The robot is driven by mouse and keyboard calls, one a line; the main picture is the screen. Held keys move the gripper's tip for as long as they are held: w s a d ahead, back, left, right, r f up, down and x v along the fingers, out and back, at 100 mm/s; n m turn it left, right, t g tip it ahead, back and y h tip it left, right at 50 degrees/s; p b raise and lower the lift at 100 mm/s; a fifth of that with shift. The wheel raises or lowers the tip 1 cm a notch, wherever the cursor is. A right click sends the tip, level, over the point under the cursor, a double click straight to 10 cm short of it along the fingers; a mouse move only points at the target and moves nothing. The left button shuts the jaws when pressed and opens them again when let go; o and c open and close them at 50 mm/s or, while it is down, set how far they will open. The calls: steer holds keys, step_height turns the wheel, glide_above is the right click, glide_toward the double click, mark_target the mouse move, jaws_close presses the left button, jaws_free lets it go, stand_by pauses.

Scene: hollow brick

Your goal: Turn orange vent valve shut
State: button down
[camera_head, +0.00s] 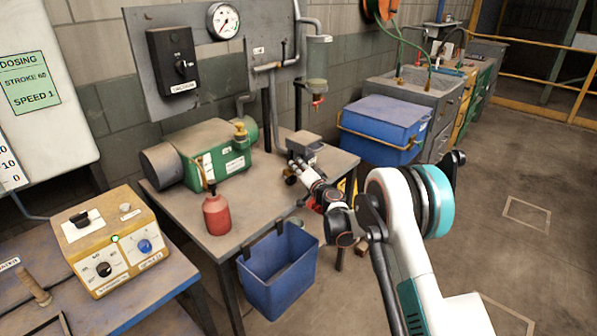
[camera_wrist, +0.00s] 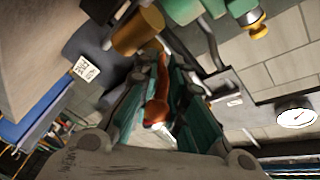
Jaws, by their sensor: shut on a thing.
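The orange vent valve handle (camera_wrist: 159,98) shows in the wrist view as a long orange lever between the green-padded fingers of my gripper (camera_wrist: 160,80). The fingers are shut on it, one on each side. A brass-coloured cylinder (camera_wrist: 137,31) is just beyond the fingertips. In the head view my gripper (camera_head: 297,169) is at the right end of the bench, by a small grey block-shaped fitting (camera_head: 304,146). I cannot make out the orange handle there; my gripper and wrist cover that spot. How far the handle is turned is unclear.
A green pump (camera_head: 213,152) and a red bottle (camera_head: 216,213) stand on the bench (camera_head: 255,205). A blue bin (camera_head: 280,268) hangs at its front. A clear cylinder with a red tap (camera_head: 317,100) is above. A blue box (camera_head: 384,128) stands behind. Open floor lies right.

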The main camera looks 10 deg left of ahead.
steer(key=shift+s+a+m+t+h+b, duration=0.15)
steer(key=shift+a+m+t+h, duration=0.35)
steer(key=shift+m+h, duration=1.1)
steer(key=shift+s+a+m+t+h+b, duration=0.1)
steer(key=shift+s+a+m+t+h, duration=0.45)
steer(key=shift+h, duration=1.7)
steer(key=shift+w+a+m+t+h+b, duration=0.1)
steer(key=shift+a+m+t+h, duration=0.4)
steer(key=shift+m+h, duration=1.3)
steer(key=shift+h, duration=0.25)
steer(key=c, duration=1.7)
jaws_free()
